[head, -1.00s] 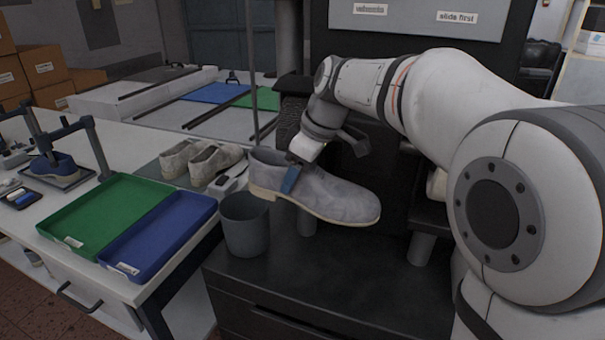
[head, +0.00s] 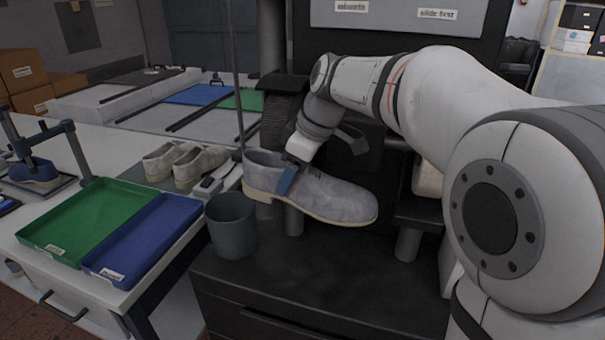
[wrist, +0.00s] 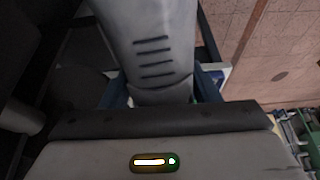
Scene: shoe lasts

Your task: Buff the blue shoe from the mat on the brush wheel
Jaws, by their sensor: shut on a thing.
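My gripper (head: 288,178) is shut on a grey, slightly bluish shoe (head: 335,198). A blue finger lies against its near side, and the toe points right. In the wrist view the shoe (wrist: 150,50) sits between the two blue fingers of my gripper (wrist: 162,90). The dark ribbed brush wheel (head: 279,122) is behind and left of my gripper, partly hidden under a hood. I cannot tell the gap between shoe and wheel, but no contact shows. A mat (head: 134,172) on the white bench bears a pair of beige-grey shoes (head: 186,164).
A grey bin (head: 232,228) stands just left of the held shoe. Green (head: 60,240) and blue (head: 125,268) trays lie on the bench's front. A small dark-blue shoe (head: 36,172) sits under a clamp frame at left. The black cabinet top (head: 310,270) below the shoe is mostly clear.

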